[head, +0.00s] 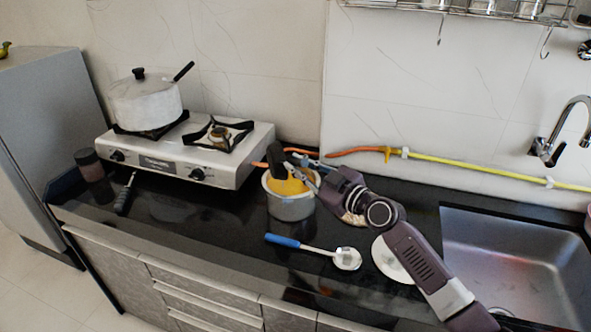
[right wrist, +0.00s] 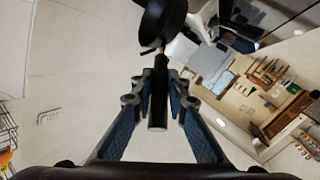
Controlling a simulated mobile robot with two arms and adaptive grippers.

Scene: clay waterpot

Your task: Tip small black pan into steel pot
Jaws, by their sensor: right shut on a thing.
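The small black pan (head: 277,158) is tipped steeply above the steel pot (head: 291,208) in the head view. The pot stands on the dark counter, just in front of the stove's right end. Yellow-orange stuff (head: 288,185) shows at the pot's mouth; I cannot tell how much of it lies inside. My right gripper (head: 312,172) is just right of the pan, above the pot's right side. In the right wrist view its fingers (right wrist: 158,98) are shut on the pan's handle, with the dark pan (right wrist: 163,20) beyond them. My left gripper is not in view.
A two-burner stove (head: 185,160) bears a lidded pale pot (head: 146,106) on its left burner. A blue-handled ladle (head: 345,259) and a white plate (head: 393,262) lie in front. The sink (head: 510,265) is at the right. A yellow hose (head: 470,168) runs along the wall.

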